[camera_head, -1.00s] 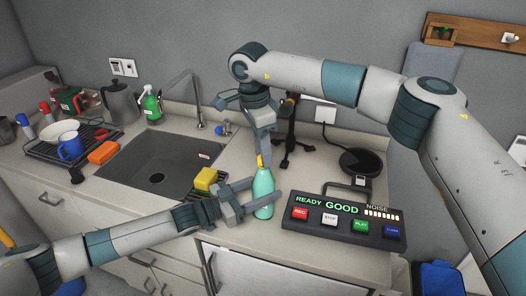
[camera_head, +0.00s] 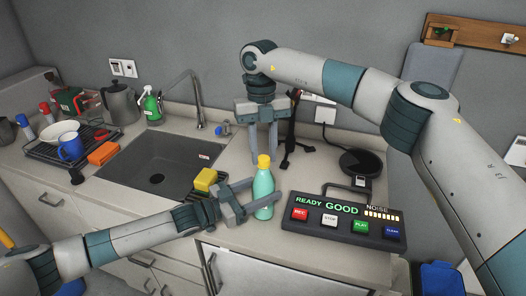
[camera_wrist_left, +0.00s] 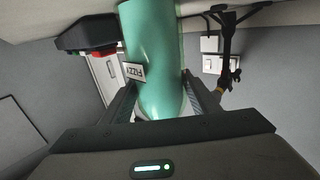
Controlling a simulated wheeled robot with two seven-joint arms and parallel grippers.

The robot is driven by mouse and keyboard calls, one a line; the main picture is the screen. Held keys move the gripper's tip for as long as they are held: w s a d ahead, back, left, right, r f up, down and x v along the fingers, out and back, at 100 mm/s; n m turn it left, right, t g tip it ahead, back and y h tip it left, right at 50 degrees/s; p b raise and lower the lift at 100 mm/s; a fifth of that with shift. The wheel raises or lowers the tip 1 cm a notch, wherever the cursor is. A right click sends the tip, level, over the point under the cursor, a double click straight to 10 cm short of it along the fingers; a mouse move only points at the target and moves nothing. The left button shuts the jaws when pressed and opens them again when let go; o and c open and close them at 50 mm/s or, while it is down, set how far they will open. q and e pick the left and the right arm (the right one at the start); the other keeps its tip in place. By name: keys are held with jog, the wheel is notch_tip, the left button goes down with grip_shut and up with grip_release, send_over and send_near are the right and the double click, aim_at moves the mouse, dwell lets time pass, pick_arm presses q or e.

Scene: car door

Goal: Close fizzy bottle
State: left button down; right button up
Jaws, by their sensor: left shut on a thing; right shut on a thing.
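The green fizzy bottle (camera_head: 264,190) stands upright on the counter, with its yellow cap (camera_head: 264,160) on top. My left gripper (camera_head: 262,199) is shut around the bottle's body from the left. In the left wrist view the bottle (camera_wrist_left: 152,60) sits between my two fingers, with a white label reading FIZZY facing the camera. My right gripper (camera_head: 264,158) points down from above, with one finger on each side of the cap, shut on it. The bottle's far side is hidden.
A control box with lit buttons (camera_head: 345,217) lies right of the bottle. A round black pad (camera_head: 361,161) and a black stand (camera_head: 291,145) are behind. A yellow sponge (camera_head: 205,180) on a rack is close to my left gripper, beside the sink (camera_head: 155,182).

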jog(key=m+y, duration=0.1)
jog(key=m, duration=0.6)
jog(key=shift+d+m, duration=0.1)
jog(key=shift+m, duration=0.2)
jog(key=m, duration=0.6)
jog(key=shift+d+m+t+y, duration=0.1)
jog(key=shift+m+t+y, duration=0.2)
jog(key=shift+m, duration=0.1)
jog(key=o, duration=1)
jog(key=shift+r, duration=2.2)
jog(key=shift+n, duration=0.3)
